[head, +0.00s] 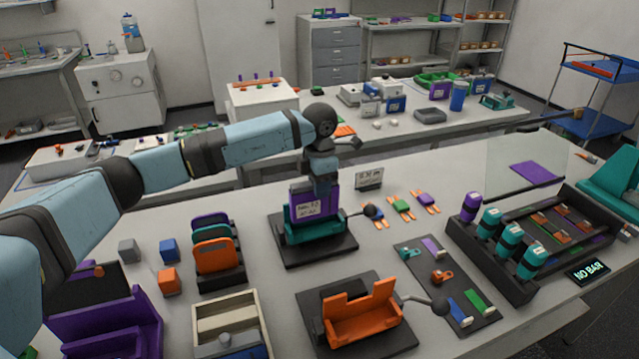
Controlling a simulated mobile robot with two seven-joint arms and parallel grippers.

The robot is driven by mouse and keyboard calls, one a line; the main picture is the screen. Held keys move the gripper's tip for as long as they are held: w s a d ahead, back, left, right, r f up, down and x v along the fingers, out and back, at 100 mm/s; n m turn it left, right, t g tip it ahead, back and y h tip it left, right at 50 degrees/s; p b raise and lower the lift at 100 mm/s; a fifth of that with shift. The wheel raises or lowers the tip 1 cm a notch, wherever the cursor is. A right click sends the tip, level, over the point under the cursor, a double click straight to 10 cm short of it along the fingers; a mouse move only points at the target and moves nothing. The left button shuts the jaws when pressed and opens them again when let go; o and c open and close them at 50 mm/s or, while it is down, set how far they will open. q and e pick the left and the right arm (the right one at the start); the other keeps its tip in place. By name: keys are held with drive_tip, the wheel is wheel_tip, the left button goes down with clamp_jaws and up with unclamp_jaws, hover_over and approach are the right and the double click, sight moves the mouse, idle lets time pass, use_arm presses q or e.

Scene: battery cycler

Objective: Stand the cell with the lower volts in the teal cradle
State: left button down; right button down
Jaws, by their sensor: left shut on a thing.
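A purple cell (305,198) with a white label stands upright at the teal cradle (298,232), which sits on a black base. The label is too small to read surely. My left gripper (322,178) comes down from above and is shut on the purple cell. The cell's lower end is hidden behind the cradle's front, so I cannot tell whether it rests on the cradle floor. My right gripper is not in view.
An empty orange cradle (362,318) on a black base stands in front. A rack with orange, teal and purple plates (218,258) is left. Small coloured clips lie between.

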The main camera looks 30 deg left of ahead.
use_arm(q)
drive_tip(key=shift+r, duration=0.1)
idle(0.4)
drive_tip(key=shift+f+b, duration=0.9)
drive_tip(key=shift+f, duration=0.5)
drive_tip(key=shift+f, duration=0.1)
drive_tip(key=shift+f, duration=0.15)
drive_tip(key=shift+s+f+b, duration=0.1)
drive_tip(key=shift+f+b, duration=0.1)
drive_tip(key=shift+b, duration=0.15)
drive_tip(key=c, duration=0.8)
unclamp_jaws()
drive_tip(key=shift+s+f, duration=0.1)
drive_tip(key=shift+f, duration=0.05)
